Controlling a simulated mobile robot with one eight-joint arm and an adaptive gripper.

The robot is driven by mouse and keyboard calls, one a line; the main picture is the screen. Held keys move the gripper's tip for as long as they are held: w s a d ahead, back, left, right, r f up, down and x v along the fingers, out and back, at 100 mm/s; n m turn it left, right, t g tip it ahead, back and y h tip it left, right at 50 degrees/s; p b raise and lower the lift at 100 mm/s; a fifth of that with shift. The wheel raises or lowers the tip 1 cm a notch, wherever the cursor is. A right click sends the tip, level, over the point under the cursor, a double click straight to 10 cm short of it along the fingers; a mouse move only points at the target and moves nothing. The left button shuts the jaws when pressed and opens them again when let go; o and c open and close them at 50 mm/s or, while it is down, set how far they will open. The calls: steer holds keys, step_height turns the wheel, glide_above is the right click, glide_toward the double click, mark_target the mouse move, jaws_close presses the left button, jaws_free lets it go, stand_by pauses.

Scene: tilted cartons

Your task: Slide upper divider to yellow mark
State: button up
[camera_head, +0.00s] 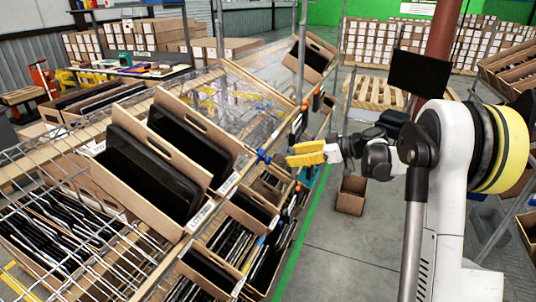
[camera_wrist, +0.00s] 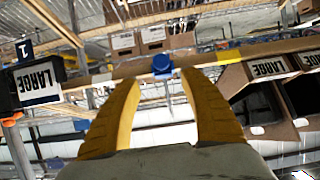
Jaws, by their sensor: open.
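A small blue knob (camera_head: 263,157) sits at the front edge of the upper rack, just right of the tilted cartons. It looks like the front end of the upper divider, but I cannot be sure. My gripper (camera_head: 289,158) has yellow fingers and is just right of the knob, a small gap apart. In the wrist view, the blue knob (camera_wrist: 162,64) shows between and slightly beyond the open, empty fingertips (camera_wrist: 159,82). A thin pale rod hangs below it.
Tilted cartons with dark contents (camera_head: 150,170) fill the upper rack to the left. More cartons (camera_head: 230,240) stand on the lower level. Clear plastic sheeting (camera_head: 240,105) covers the rack behind the knob. The floor right of the green line (camera_head: 300,232) is mostly open.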

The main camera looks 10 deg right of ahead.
mark_target(270, 159)
steer(key=b+x, duration=0.2)
steer(key=x, duration=0.8)
steer(key=shift+s+a+f+b, duration=0.1)
steer(key=shift+a+b, duration=0.1)
steer(key=shift+b, duration=0.15)
